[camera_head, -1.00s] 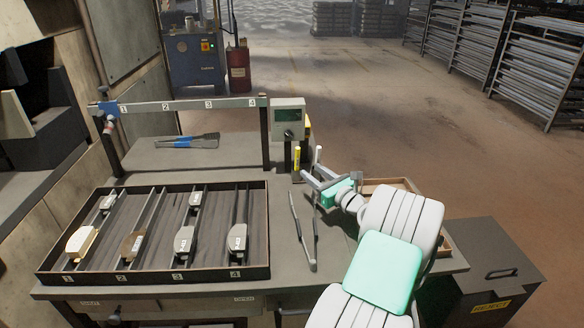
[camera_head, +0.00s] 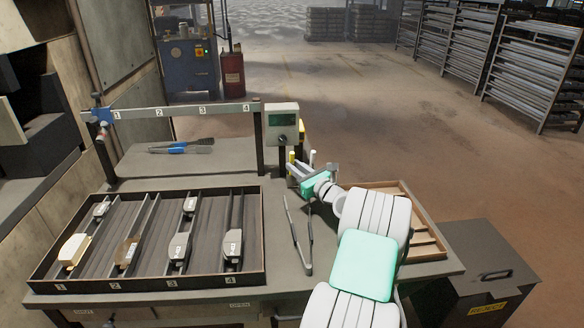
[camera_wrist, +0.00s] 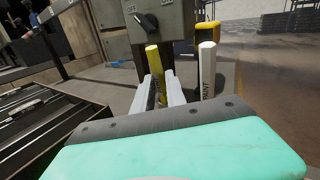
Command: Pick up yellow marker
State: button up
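The yellow marker (camera_head: 291,157) stands upright beside the control box post, just ahead of my gripper (camera_head: 294,167). In the wrist view, the yellow marker (camera_wrist: 153,58) rises between the two pale fingers of my gripper (camera_wrist: 160,85), leaning a little in the picture. The fingers are apart by a little more than the marker's width, with a narrow dark gap showing at its left. The marker's lower part is hidden by the fingers and gripper body. I cannot tell whether either finger touches it.
A white paint marker (camera_wrist: 207,70) stands close to the right. A control box (camera_head: 281,124) rises behind the markers. Long tongs (camera_head: 298,235) lie on the table in front. A divided tray (camera_head: 150,286) with brake shoes is left; a wooden box (camera_head: 432,254) is right.

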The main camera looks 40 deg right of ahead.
grip_shut()
dwell(0.4)
jog(key=shift+r, duration=0.2)
jog(key=s+a+r+p, duration=0.1)
jog(key=s+r+p, duration=0.4)
jog(key=r, duration=0.5)
jog(key=s+a+r+p, duration=0.2)
jog(key=s+r+p, duration=0.4)
jog(key=s+r, duration=0.2)
jog(key=shift+s+a+r, duration=0.25)
jog(key=shift+s+r, duration=0.05)
jog(key=shift+r, duration=0.55)
